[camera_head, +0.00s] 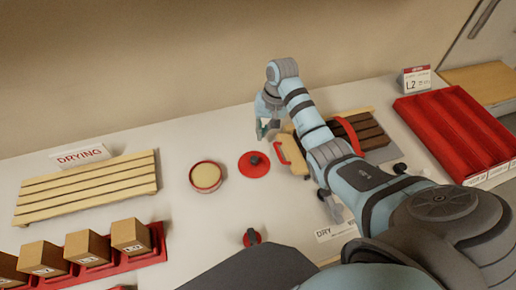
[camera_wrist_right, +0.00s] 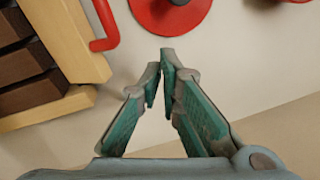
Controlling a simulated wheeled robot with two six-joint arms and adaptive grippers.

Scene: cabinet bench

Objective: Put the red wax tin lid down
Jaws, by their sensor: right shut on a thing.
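The red wax tin lid (camera_head: 254,168), a flat red disc with a dark knob, lies on the bench right of an open round tin (camera_head: 206,176) with pale content. In the right wrist view the lid (camera_wrist_right: 160,18) shows at the top, beyond my fingertips and apart from them. My right gripper (camera_head: 265,127) is over the bench behind the lid. Its green-padded fingers (camera_wrist_right: 162,65) are drawn close together. I can make out nothing between them. My left gripper is not in view.
A wooden carrier (camera_head: 291,155) with dark bars and red handles stands right of the lid, partly behind my right arm. A slatted rack (camera_head: 85,190), boxes in a red tray (camera_head: 150,258) and a red ribbed tray (camera_head: 455,130) surround it.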

